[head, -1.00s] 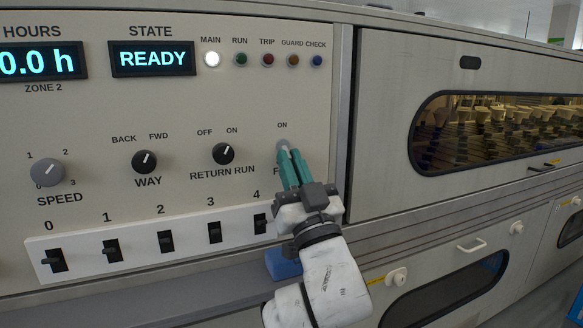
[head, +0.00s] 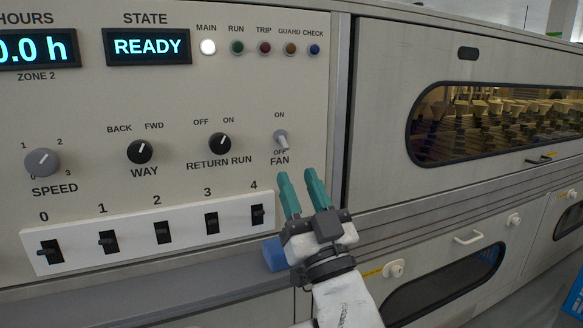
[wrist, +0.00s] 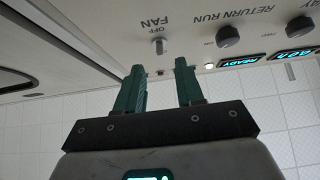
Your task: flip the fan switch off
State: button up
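The fan switch (head: 281,140) is a small grey toggle on the panel, between an ON label above and a partly covered OFF label below, with FAN under it. In the head view its lever points down, toward OFF. It also shows in the wrist view (wrist: 159,45), upside down, just beyond the fingertips; its tilt is hard to judge there. My gripper (head: 298,175), with teal fingers, is below and slightly right of the switch, apart from it. Its fingers are spread with nothing between them, as the wrist view (wrist: 160,66) also shows.
The RETURN RUN knob (head: 220,144) is left of the switch. A white strip of numbered rocker switches (head: 187,228) is lower left. A blue object (head: 274,254) is beside my wrist. The STATE display (head: 148,47) reads READY. The panel's right edge is close to the switch.

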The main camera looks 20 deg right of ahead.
jog(key=b+v, duration=0.1)
jog(key=v, duration=0.3)
jog(key=shift+s+f+b, duration=0.25)
jog(key=shift+s+b, duration=0.05)
jog(key=shift+b, duration=0.05)
